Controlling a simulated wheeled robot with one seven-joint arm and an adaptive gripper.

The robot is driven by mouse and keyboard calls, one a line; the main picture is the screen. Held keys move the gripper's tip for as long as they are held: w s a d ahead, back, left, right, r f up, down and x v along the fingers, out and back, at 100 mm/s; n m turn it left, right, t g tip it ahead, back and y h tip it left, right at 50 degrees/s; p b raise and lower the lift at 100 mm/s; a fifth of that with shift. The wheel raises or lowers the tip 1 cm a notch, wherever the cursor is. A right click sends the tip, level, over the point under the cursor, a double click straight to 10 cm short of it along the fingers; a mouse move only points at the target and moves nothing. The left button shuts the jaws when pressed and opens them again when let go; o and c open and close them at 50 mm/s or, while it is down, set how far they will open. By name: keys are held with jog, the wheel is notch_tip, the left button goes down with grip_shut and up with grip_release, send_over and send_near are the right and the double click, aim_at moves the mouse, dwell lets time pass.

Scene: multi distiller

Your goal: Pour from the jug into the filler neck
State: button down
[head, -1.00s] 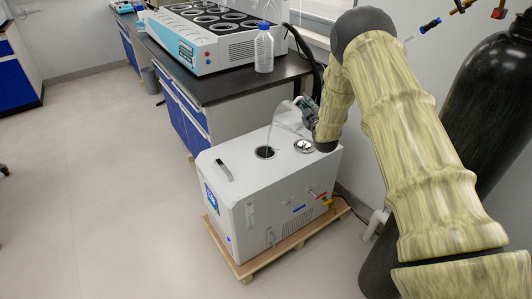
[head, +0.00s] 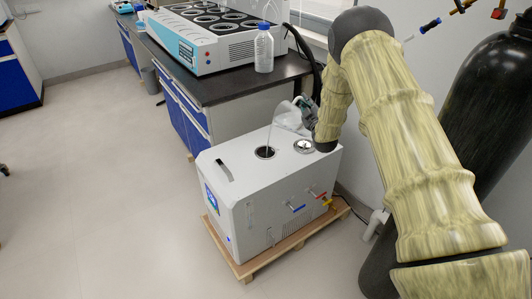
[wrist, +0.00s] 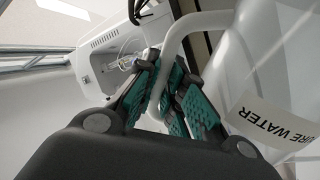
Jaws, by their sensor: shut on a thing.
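A translucent white jug (head: 286,116) is tilted over the top of a white box-shaped machine (head: 228,191). A thin clear stream falls from the jug's lip toward the dark round filler neck (head: 265,152) on the machine's top. My gripper (head: 307,110) is at the jug's handle, to the right of the neck. In the wrist view my gripper (wrist: 168,92) has its green finger pads closed around the white handle (wrist: 185,40). The jug body (wrist: 265,85) fills the right side there, with a label reading "URE WATER". The liquid level inside is not clear.
A round silver cap (head: 304,146) lies on the machine top right of the neck. The machine stands on a wooden pallet (head: 248,269). Behind is a dark bench (head: 222,86) with a blue-capped bottle (head: 264,50). A black gas cylinder (head: 485,100) stands at the right. Floor at left is clear.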

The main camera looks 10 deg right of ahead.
jog(key=shift+a+r, duration=0.15)
jog(key=shift+r, duration=0.05)
dwell(1.0)
jog(key=shift+a+f+n+b, duration=0.15)
jog(key=shift+a+f+n, duration=0.2)
jog(key=shift+n, duration=0.25)
jog(key=shift+a+f+n+b, duration=0.2)
jog(key=shift+a+n, duration=0.15)
jog(key=shift+n, duration=0.25)
dwell(4.2)
jog(key=shift+a+n+y, duration=0.25)
jog(key=shift+n+y, duration=0.05)
dwell(1.1)
